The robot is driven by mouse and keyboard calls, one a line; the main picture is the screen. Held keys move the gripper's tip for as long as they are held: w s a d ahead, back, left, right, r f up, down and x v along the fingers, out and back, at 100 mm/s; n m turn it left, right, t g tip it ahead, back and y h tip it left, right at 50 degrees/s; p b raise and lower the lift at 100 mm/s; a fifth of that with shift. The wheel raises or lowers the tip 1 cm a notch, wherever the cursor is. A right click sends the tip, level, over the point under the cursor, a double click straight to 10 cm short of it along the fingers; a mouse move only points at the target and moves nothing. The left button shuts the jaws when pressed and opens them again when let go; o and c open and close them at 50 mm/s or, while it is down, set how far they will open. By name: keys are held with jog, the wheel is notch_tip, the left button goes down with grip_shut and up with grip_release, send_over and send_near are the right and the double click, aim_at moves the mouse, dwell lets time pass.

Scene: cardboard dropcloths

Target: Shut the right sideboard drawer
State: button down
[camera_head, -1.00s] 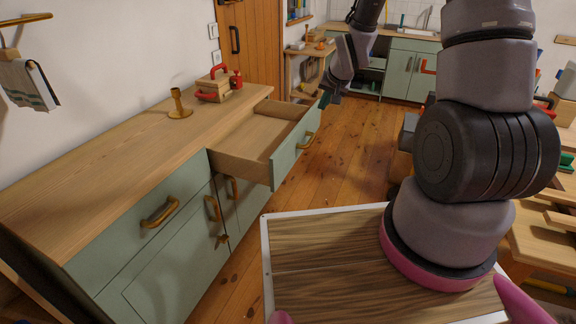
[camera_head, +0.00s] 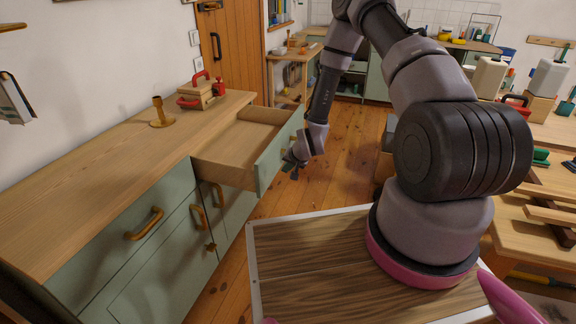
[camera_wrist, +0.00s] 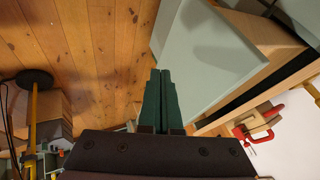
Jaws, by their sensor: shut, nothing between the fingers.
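The sideboard (camera_head: 120,190) stands along the left wall with green fronts and a wooden top. Its right drawer (camera_head: 278,152) is pulled well out, and its inside looks empty. The drawer's green front also shows in the wrist view (camera_wrist: 205,50). My gripper (camera_head: 292,168) is at the outer face of the drawer front, where the arm hides the drawer's handle. In the wrist view my gripper's dark green fingers (camera_wrist: 160,95) are together with nothing between them, close by the drawer front. I cannot tell whether they touch it.
The left drawer (camera_head: 140,235) is shut. Wooden floor (camera_head: 345,160) lies open beyond the drawer. A workbench (camera_head: 535,200) with tools stands at the right.

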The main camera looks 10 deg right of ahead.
jog(key=shift+w+a+f, duration=0.85)
jog(key=shift+w+a, duration=0.25)
jog(key=shift+w+a+f, duration=0.8)
jog(key=shift+w+a, duration=0.3)
